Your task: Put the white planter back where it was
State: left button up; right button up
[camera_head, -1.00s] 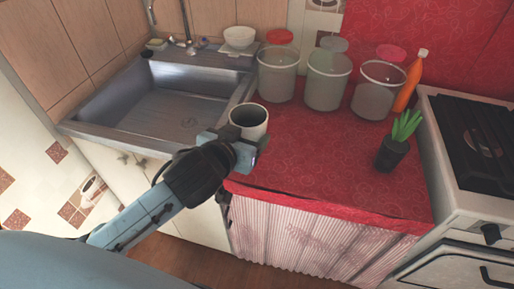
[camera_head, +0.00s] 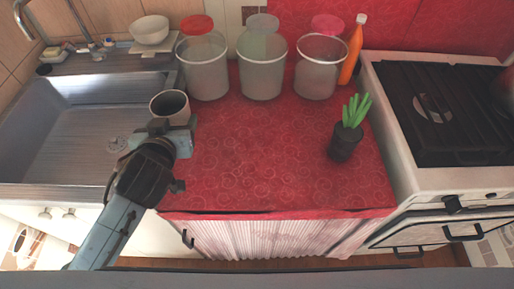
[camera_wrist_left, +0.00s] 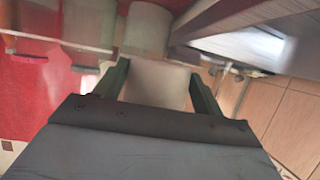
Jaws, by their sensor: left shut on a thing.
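The white planter (camera_head: 170,105), a round pot with a dark inside, is upright at the sink's right rim, near the left edge of the red counter (camera_head: 250,165). My left gripper (camera_head: 172,128) is shut on it from the near side and hides its lower near part. In the left wrist view, the pale planter wall (camera_wrist_left: 158,84) sits between the two fingers. I cannot tell whether its base touches a surface. My right gripper is in neither view.
Three lidded clear jars (camera_head: 262,68) and an orange bottle (camera_head: 353,50) line the back. A dark pot with a green plant (camera_head: 345,140) stands at the right, beside the stove (camera_head: 440,110). The sink (camera_head: 75,130) is left. The counter's middle is clear.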

pick_arm(q)
jog(key=d+f+p, duration=0.2)
jog(key=d+f, duration=0.1)
jog(key=d, duration=0.4)
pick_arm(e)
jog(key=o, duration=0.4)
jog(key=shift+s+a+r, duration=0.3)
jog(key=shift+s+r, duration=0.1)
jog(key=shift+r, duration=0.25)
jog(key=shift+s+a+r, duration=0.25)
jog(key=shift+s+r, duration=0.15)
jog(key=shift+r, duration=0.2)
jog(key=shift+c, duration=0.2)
pick_arm(q)
send_over(258, 170)
jog(key=shift+m+h, duration=0.4)
notch_tip(258, 170, down, 7)
jog(key=shift+r, duration=0.1)
jog(key=shift+f+b, duration=0.3)
jog(key=shift+f, duration=1.95)
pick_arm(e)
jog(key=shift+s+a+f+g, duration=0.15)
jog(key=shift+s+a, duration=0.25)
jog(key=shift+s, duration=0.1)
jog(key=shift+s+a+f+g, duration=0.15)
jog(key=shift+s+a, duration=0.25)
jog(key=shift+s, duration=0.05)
